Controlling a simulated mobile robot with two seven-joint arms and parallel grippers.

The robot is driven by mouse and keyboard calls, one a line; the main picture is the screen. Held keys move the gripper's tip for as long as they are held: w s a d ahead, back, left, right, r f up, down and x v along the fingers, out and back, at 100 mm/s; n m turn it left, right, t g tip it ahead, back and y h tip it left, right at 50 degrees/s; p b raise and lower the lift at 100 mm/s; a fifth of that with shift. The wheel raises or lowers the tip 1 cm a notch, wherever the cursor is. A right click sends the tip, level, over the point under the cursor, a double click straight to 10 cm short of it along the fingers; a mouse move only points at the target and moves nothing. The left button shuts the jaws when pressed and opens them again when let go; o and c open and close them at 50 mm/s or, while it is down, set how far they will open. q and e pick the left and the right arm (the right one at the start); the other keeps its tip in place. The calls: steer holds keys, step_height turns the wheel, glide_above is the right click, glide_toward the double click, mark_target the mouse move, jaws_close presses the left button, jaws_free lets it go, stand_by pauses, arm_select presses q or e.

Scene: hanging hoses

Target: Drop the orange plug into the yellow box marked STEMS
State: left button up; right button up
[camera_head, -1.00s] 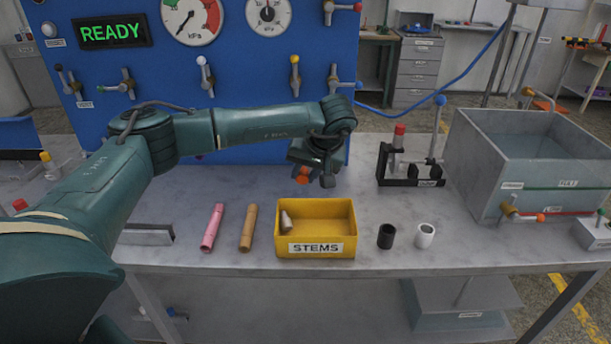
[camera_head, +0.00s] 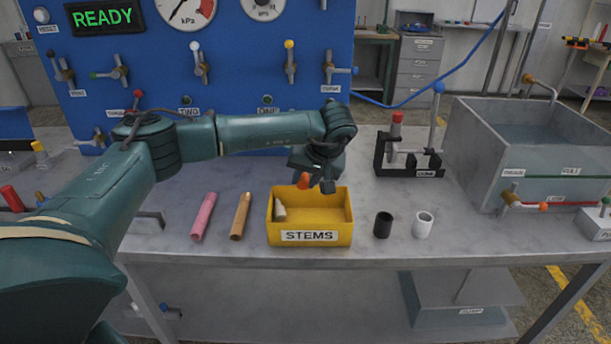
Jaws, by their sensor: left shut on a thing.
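The orange plug (camera_head: 304,181) is held in my left gripper (camera_head: 313,182), which is shut on it. The gripper points down over the back part of the yellow box (camera_head: 309,238) marked STEMS. The plug looks to be at or slightly above the height of the box's back rim; the exact gap cannot be told. A small beige piece (camera_head: 280,210) lies inside the box at its left end. The rest of the box floor that shows is bare. My right gripper is not in view.
A pink tube (camera_head: 203,217) and a tan tube (camera_head: 241,216) lie left of the box. A black cup (camera_head: 383,225) and a white cup (camera_head: 423,225) stand to its right. Behind are a black stand (camera_head: 408,168) and a grey water tank (camera_head: 480,150).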

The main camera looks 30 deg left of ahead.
arm_select(q)
steer(key=o, duration=1)
steer(key=shift+o, duration=0.2)
steer(key=shift+r, duration=0.1)
steer(key=b+v, duration=0.1)
steer(key=v, duration=1.2)
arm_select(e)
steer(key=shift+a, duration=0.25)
arm_select(q)
steer(key=shift+d, duration=0.1)
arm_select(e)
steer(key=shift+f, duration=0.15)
